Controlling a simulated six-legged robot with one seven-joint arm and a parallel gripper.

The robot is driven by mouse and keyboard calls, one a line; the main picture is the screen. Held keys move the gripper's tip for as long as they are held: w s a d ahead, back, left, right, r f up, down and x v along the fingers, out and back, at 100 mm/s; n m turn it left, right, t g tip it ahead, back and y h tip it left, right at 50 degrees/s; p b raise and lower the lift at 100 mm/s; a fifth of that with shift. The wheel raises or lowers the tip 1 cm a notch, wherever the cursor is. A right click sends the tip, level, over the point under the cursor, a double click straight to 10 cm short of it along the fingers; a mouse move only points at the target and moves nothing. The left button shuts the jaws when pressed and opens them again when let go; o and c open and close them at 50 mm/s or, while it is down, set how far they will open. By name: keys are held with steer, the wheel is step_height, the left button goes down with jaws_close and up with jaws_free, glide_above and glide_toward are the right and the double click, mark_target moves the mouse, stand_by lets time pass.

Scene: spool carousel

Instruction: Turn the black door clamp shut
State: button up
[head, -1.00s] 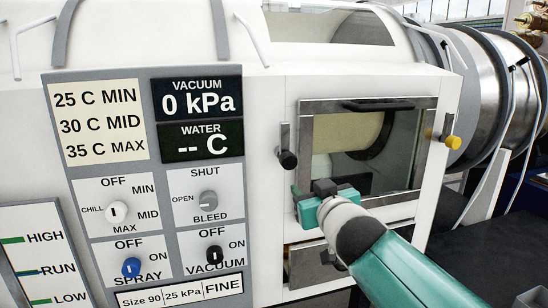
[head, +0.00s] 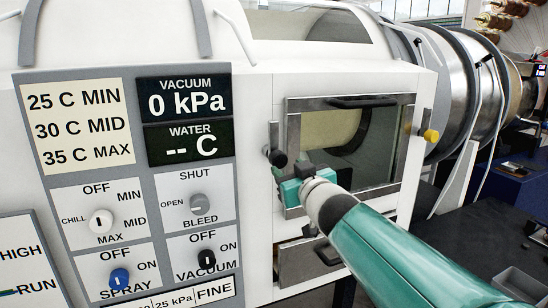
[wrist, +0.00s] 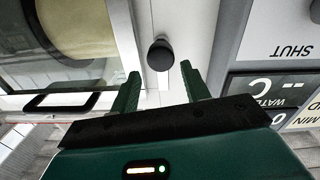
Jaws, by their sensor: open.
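The black door clamp (head: 277,158) is a dark round knob on a short metal lever, on the white frame left of the glass door (head: 340,150). The lever points up from the knob. In the wrist view the knob (wrist: 160,56) sits just beyond and between the two fingertips, apart from them. My gripper (wrist: 158,76) is open and empty.
A yellow-knobbed clamp (head: 430,135) is on the door's right side. A black handle bar (head: 364,103) crosses the door's top. The control panel (head: 130,180) stands left.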

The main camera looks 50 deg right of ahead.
mark_target(275, 157)
steer(key=x, duration=0.9)
steer(key=shift+w, duration=0.15)
jaws_close()
